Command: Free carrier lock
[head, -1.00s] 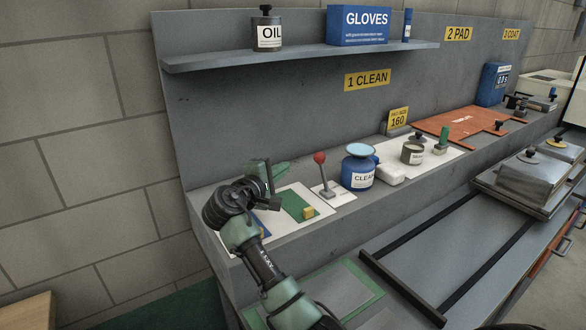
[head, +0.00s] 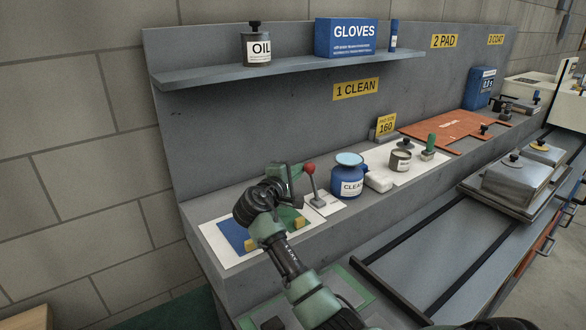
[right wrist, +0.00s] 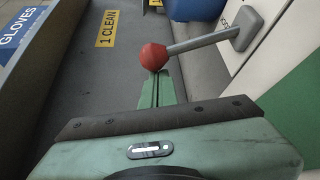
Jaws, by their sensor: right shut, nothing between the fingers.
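A lever with a red ball knob (head: 309,168) stands on a small white plate (head: 334,208) at the bench's back ledge, its grey shaft leaning slightly left. My right gripper (head: 293,171) is shut and empty, just left of the knob. In the right wrist view the closed fingertips (right wrist: 156,88) point at the red knob (right wrist: 153,56) and seem to meet its near side; whether they touch it I cannot tell. The grey shaft (right wrist: 205,43) runs to a grey base (right wrist: 243,28). A metal carrier (head: 510,183) sits on dark rails at right. My left gripper is out of view.
A blue CLEAN jar (head: 348,181) stands right of the lever, with a white block (head: 378,178) beside it. A blue and green board (head: 232,234) with yellow blocks lies under my right arm. A shelf (head: 290,68) overhangs the ledge.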

